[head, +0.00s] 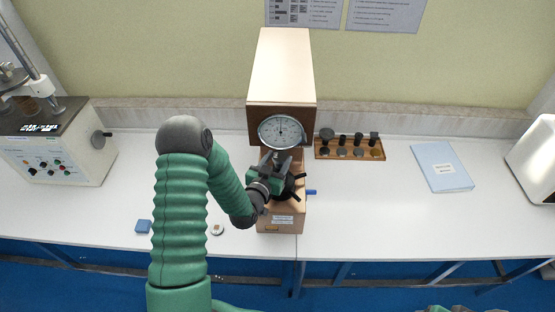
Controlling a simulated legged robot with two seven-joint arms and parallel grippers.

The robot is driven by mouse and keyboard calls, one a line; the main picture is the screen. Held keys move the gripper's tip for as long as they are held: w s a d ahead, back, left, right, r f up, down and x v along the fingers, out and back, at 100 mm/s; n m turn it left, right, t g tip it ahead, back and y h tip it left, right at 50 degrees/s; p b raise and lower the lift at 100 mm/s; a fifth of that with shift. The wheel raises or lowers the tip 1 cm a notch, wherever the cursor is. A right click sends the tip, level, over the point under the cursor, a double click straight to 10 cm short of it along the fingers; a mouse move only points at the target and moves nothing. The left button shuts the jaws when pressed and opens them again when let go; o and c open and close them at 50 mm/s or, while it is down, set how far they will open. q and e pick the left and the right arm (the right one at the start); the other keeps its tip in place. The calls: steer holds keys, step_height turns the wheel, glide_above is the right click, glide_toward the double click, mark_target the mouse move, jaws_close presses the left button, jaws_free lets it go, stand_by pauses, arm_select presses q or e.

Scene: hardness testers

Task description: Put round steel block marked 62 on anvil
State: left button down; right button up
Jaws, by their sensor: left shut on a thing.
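The hardness tester (281,75) stands at the middle of the bench, with a round dial (282,131) on its front. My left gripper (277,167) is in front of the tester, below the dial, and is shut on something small. I cannot make out the held thing or any number on it. The anvil is hidden behind my gripper and wrist; dark spokes (297,187) show just beside them. A small round pale disc (217,229) lies on the bench left of the tester; its marking is too small to read. My right gripper is not in view.
A wooden rack (349,154) with several dark parts stands right of the tester. A pale blue folder (441,166) lies farther right. A blue block (143,226) lies near the front edge at left. Another machine (57,150) stands far left. The bench right of the tester is mostly clear.

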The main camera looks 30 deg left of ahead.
arm_select(q)
steer(key=shift+f, duration=0.45)
steer(key=c, duration=0.6)
jaws_free()
steer(key=shift+f, duration=0.1)
